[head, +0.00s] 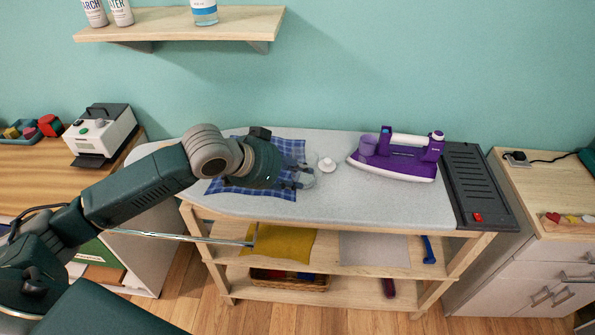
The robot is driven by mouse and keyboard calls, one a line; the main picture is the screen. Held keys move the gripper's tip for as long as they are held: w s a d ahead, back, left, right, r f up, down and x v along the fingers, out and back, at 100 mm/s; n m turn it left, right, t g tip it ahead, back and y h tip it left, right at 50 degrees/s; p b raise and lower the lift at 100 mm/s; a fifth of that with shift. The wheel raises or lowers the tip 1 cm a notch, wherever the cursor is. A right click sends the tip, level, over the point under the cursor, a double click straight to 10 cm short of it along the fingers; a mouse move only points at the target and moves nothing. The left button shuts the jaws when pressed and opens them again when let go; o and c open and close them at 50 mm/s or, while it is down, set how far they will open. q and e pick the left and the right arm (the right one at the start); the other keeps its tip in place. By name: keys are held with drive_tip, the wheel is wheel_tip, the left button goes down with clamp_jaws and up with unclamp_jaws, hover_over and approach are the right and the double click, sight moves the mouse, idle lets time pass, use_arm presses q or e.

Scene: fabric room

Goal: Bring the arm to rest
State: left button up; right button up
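My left arm (140,190) comes in from the left and reaches over the grey ironing board (350,205). My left gripper (304,179) is at its end, above or on the right part of a blue checked cloth (290,150). Its fingers are small and partly hidden by the wrist, so I cannot tell whether they are open or what is between them. The arm and wrist cover the middle of the cloth. My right gripper is not in view.
A small white round object (327,164) sits just right of the gripper. A purple iron (395,160) stands farther right, beside a dark rest plate (476,185). A wall shelf (180,26) with bottles hangs above. Shelves below hold a yellow cloth (283,243).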

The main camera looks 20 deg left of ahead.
use_arm(q)
drive_tip(key=s+d+f+g, duration=0.1)
drive_tip(key=s+d+f, duration=0.5)
drive_tip(key=s+f, duration=0.35)
drive_tip(key=s+a+f+n+g+y, duration=0.2)
drive_tip(key=s+a+f, duration=0.15)
drive_tip(key=s, duration=0.55)
drive_tip(key=s+a+f+n+g+y, duration=0.15)
drive_tip(key=s+f, duration=0.25)
drive_tip(key=s, duration=0.6)
wheel_tip(320, 180, down, 26)
drive_tip(key=s+g, duration=0.1)
drive_tip(key=s, duration=0.2)
drive_tip(key=s+a+f, duration=0.2)
drive_tip(key=s+f, duration=0.6)
drive_tip(key=s+a+f+g, duration=0.1)
drive_tip(key=s+a+f, duration=0.1)
drive_tip(key=s+f, duration=0.6)
drive_tip(key=shift+s+f+y+b, duration=0.35)
drive_tip(key=shift+f+y, duration=0.1)
drive_tip(key=shift+f, duration=0.1)
